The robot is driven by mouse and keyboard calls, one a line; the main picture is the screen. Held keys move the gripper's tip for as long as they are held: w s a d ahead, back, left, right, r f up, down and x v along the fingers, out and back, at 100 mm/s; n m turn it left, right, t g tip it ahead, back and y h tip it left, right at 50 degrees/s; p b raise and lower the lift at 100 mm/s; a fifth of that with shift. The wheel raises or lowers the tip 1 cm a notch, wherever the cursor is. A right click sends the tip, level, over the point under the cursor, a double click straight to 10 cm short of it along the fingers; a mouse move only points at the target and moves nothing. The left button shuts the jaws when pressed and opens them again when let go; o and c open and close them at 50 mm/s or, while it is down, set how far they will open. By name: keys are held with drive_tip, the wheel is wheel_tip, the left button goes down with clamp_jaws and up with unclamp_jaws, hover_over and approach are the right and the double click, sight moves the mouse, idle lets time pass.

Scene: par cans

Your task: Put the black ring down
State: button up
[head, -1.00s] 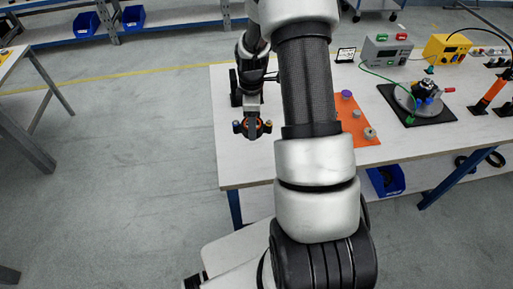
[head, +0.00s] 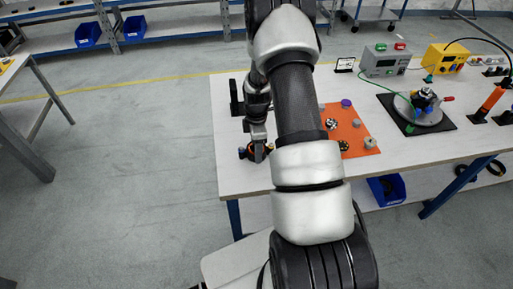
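My gripper (head: 257,153) points down over the near left part of the white workbench (head: 232,182). It is small and partly covered by my own arm, and dark and orange parts show around its tips. I cannot make out a black ring between the fingers, nor whether they are open or shut. Two black rings (head: 496,166) show on the lower shelf at the right, but I cannot tell whether either is the task's ring.
An orange mat (head: 361,150) with several small parts lies right of my arm. Behind it are a grey meter box (head: 385,60), a yellow box (head: 444,58) and a round fixture (head: 424,108) on a black mat. A blue bin (head: 386,188) sits below. The bench's left front corner is bare.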

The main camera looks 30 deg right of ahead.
drive_tip(key=o, duration=1)
drive_tip(key=shift+c, duration=0.2)
